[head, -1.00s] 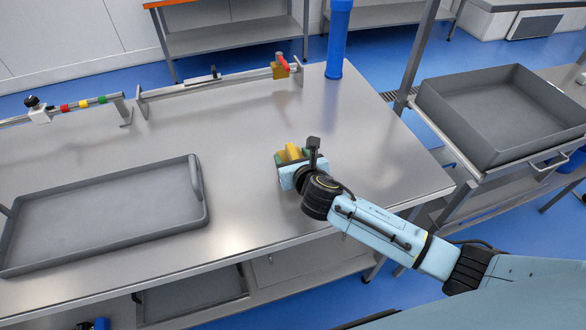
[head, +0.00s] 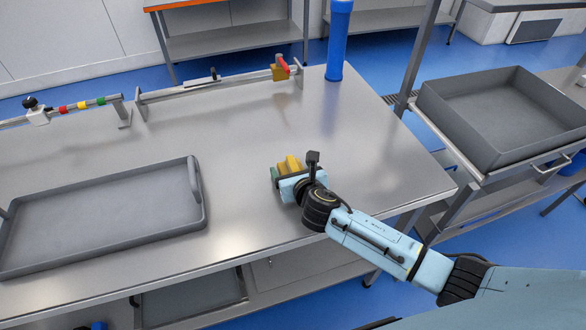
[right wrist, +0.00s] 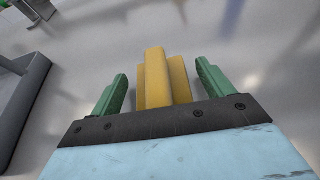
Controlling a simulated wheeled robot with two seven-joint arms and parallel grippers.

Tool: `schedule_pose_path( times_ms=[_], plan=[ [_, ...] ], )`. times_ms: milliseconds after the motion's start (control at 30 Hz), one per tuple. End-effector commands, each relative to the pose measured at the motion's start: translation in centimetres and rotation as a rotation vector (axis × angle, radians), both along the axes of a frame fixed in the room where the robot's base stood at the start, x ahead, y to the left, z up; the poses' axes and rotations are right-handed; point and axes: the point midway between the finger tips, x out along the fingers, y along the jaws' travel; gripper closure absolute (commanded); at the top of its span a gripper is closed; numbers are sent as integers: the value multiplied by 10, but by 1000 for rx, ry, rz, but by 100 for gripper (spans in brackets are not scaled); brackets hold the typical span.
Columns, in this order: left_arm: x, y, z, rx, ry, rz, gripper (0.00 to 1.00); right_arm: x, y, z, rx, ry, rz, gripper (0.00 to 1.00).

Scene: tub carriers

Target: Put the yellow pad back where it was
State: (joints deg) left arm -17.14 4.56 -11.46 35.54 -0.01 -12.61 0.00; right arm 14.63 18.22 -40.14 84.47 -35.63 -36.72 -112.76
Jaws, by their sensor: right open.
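The yellow pad (head: 293,163) is on the steel table, partly hidden by my right gripper in the head view. In the right wrist view the yellow pad (right wrist: 167,80) has a raised middle ridge and lies between the two green fingers. My right gripper (head: 284,168) is open, with a gap showing on each side of the pad; it also shows in the right wrist view (right wrist: 160,85). I cannot tell whether the pad rests on the table or how far the fingers reach down beside it. My left gripper is not in view.
A grey tray (head: 205,215) lies on the table's left part. A rail (head: 215,83) with a yellow-and-red piece (head: 281,69) runs along the back edge, near a blue cylinder (head: 338,40). A deep grey tub (head: 500,155) stands at right. The table's middle is clear.

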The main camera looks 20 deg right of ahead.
Motion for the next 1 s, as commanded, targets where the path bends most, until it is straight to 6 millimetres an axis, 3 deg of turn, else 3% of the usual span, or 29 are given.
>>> schedule_pose_path(
  times_ms=[267, 700, 1000],
  plan=[
    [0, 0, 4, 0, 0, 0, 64, -10, 0, 6, 0, 1, 1, 20],
    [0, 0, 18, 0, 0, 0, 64, -85, -3, 38, -1, 0, 1, 20],
    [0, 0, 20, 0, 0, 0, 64, -110, -4, 48, 0, -1, 0, 20]
  ],
)
